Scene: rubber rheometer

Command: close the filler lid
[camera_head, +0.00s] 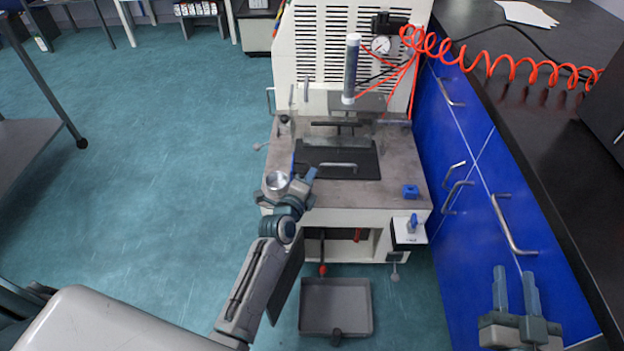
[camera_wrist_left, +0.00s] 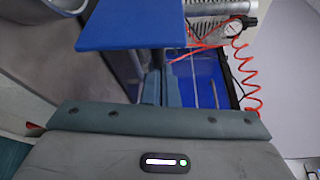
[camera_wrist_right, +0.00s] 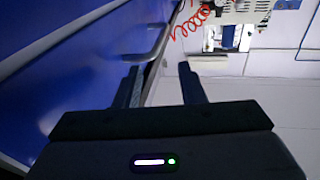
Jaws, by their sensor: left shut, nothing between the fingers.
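The rheometer (camera_head: 395,165) stands in the middle of the head view. I cannot tell for sure which part is the filler lid. A dark plate with a bar handle (camera_head: 360,165) lies on its worktop, beneath a clear guard. My right gripper (camera_head: 517,292) is open and empty, low at the right by the blue cabinets.
A small blue block (camera_head: 410,191) sits on the worktop's right side. A grey tray (camera_head: 336,305) is on the floor in front. Blue cabinets (camera_head: 475,150) with bar handles and a dark counter (camera_head: 530,110) run along the right. Open floor lies left.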

